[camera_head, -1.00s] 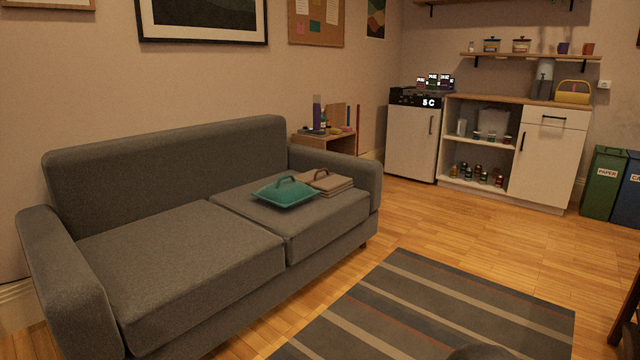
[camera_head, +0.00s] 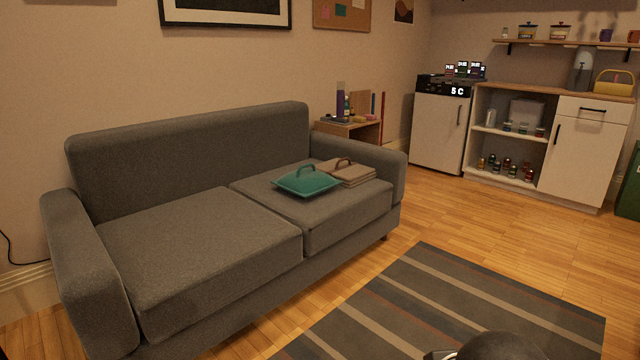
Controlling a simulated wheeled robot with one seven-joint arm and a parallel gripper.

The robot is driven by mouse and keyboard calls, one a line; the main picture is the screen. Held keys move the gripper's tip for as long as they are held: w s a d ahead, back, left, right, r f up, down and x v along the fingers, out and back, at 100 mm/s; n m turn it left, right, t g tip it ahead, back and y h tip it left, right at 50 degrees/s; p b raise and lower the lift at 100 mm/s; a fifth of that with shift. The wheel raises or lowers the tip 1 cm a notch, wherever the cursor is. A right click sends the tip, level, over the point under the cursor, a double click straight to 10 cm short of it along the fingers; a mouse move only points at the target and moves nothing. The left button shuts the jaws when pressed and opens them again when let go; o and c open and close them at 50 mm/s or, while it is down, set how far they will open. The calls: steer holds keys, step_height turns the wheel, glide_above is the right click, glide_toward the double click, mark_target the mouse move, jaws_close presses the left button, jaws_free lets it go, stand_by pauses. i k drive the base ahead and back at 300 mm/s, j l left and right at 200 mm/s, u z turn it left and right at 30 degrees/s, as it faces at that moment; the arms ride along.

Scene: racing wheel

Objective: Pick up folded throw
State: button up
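Two items with handle-like loops lie on the right seat cushion of the grey sofa (camera_head: 190,245). The brown one looks like a folded throw (camera_head: 358,177), stacked in flat layers with a loop on top, near the right armrest. The teal one (camera_head: 306,183) is flat, with raised edges and an upright loop, and lies just left of the brown one, partly in front of it. I cannot tell whether they touch. A dark rounded part at the bottom edge looks like part of my own arm; my gripper's fingers are not in view.
A striped rug (camera_head: 440,305) lies on the wooden floor in front of the sofa. A small side table (camera_head: 350,127) with books stands beyond the right armrest. A small white fridge (camera_head: 437,132) and a cabinet (camera_head: 585,165) stand at the back right. The left seat cushion is bare.

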mark_target(352, 174)
steer(key=i+l+u, duration=0.3)
steer(key=i+l, duration=0.5)
steer(key=i, duration=0.25)
steer(key=i+l+u, duration=0.35)
steer(key=i+l, duration=0.6)
steer(key=i+l+u, duration=0.15)
steer(key=i+l, duration=0.4)
steer(key=i+l+u, duration=0.15)
steer(key=i+l, duration=0.4)
steer(key=i+l+u, duration=0.1)
steer(key=i+l, duration=0.4)
steer(key=l, duration=0.2)
